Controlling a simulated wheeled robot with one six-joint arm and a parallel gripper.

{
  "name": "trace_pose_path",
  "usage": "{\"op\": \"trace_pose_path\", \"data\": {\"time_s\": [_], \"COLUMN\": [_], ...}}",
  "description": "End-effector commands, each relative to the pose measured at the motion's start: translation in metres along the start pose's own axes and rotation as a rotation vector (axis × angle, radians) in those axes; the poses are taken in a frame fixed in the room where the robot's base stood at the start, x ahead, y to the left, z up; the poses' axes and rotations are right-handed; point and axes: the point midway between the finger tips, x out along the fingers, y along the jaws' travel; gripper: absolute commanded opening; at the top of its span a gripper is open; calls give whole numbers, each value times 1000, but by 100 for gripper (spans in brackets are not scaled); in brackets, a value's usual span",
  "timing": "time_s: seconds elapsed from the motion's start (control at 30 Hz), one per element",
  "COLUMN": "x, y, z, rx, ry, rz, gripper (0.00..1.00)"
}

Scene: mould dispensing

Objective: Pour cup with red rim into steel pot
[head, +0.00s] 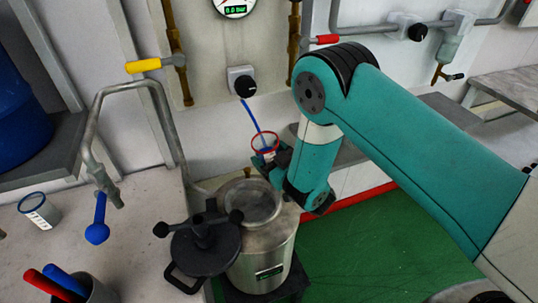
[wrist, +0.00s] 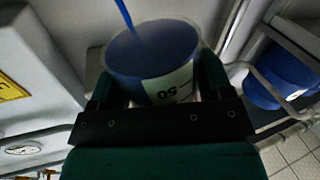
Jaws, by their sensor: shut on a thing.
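The cup with the red rim (head: 265,142) is held in my gripper (head: 274,163), above and behind the steel pot (head: 262,262). A thin blue stick stands out of the cup. In the wrist view the cup (wrist: 168,88) sits between the two fingers of my gripper (wrist: 157,84), with a white label marked "50" and a dark bluish inside; its red rim does not show clearly there. The pot's top opening shows, and its dark lid (head: 203,250) with knobbed handles sits to the left side. I cannot tell how far the cup is tilted.
A grey pipe with a blue-handled tap (head: 98,222) rises left of the pot. A clear cup with a dark blue rim (head: 39,211) and a holder with red and blue handles (head: 93,290) stand on the left counter. A yellow-handled valve (head: 150,65) is on the wall.

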Motion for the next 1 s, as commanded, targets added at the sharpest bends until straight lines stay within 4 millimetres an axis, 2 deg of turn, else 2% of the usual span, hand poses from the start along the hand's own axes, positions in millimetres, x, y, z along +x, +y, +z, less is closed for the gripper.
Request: {"op": "trace_pose_path", "data": {"time_s": [0.53, 1.0], "x": [-1, -1], "y": [10, 8], "z": [13, 18], "rx": [-285, -416], "ry": [-1, 0], "rz": [4, 4], "gripper": [44, 44]}}
